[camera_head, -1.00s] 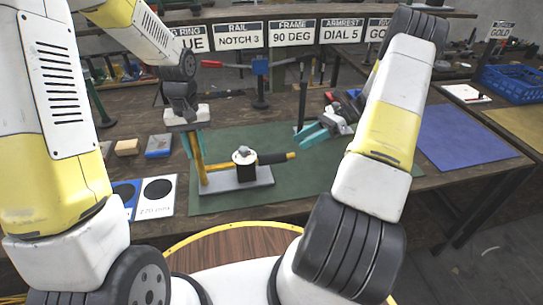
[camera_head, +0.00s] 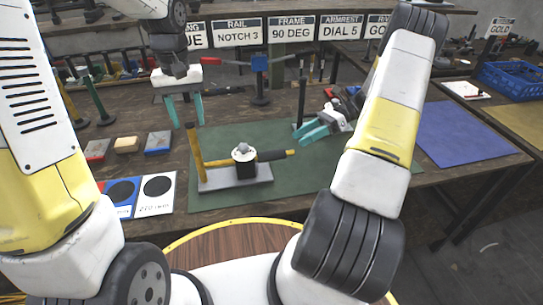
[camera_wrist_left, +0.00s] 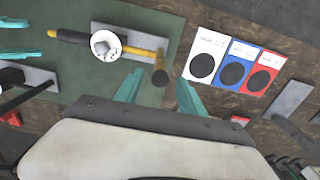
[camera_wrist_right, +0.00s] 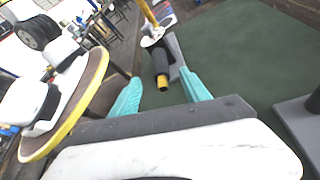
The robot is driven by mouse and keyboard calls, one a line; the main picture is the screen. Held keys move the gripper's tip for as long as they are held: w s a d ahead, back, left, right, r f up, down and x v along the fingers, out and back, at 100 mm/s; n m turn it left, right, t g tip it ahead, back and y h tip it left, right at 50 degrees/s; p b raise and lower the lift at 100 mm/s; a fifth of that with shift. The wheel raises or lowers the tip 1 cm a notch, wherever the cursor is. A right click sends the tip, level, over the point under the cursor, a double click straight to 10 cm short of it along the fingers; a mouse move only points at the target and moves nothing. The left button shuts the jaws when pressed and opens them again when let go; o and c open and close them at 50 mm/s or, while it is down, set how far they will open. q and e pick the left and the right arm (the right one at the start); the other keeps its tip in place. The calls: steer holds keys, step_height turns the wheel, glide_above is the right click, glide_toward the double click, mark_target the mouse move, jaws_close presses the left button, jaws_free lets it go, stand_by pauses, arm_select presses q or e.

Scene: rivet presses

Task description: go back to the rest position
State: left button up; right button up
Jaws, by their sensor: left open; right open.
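My left gripper (camera_head: 186,110) is open and empty. It hangs with its teal fingers pointing down, above and behind the yellow post of a small press-like fixture (camera_head: 235,178). My right gripper (camera_head: 308,132) is open and empty over the right part of the green mat (camera_head: 222,138). In the right wrist view its fingers (camera_wrist_right: 162,92) are apart, with the fixture's black and yellow handle (camera_wrist_right: 161,72) beyond them. The fixture has a grey base, a white round part and a yellow bar.
Cards with black discs (camera_head: 155,193) lie left of the mat. Several small blocks (camera_head: 127,145) stand behind them. A blue mat (camera_head: 462,134) and a blue crate (camera_head: 512,82) are at the right. Label signs (camera_head: 292,31) line the back. A stand with a blue clamp (camera_head: 260,75) rises behind the mat.

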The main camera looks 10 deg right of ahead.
arm_select(q)
step_height(320, 180, up, 2)
steer(key=shift+r, duration=0.1)
steer(key=shift+s+a+r, duration=0.1)
steer(key=shift+r, duration=0.15)
arm_select(e)
steer(key=s+a+r+n+h, duration=0.3)
steer(key=a+r+n+h, duration=0.25)
steer(key=r, duration=0.55)
arm_select(q)
steer(key=s+a+r+t+h, duration=0.1)
steer(key=s+a+r+t, duration=0.2)
steer(key=s, duration=0.6)
steer(key=s+a+r+t+h, duration=0.1)
steer(key=s+a+r+t, duration=0.2)
steer(key=s, duration=0.6)
step_height(320, 180, up, 3)
steer(key=shift+a+f, duration=0.2)
steer(key=shift+a, duration=0.45)
arm_select(e)
steer(key=s+a+r+n+t+h, duration=0.3)
steer(key=s+r+n+t, duration=0.1)
steer(key=s+r+n, duration=0.3)
steer(key=s+a+r+n+t+h, duration=0.3)
steer(key=s+r+n, duration=0.3)
steer(key=s+n, duration=0.2)
steer(key=shift+s+a+r+n+t, duration=0.3)
steer(key=shift+s+r+n+t, duration=0.1)
steer(key=shift+s, duration=0.35)
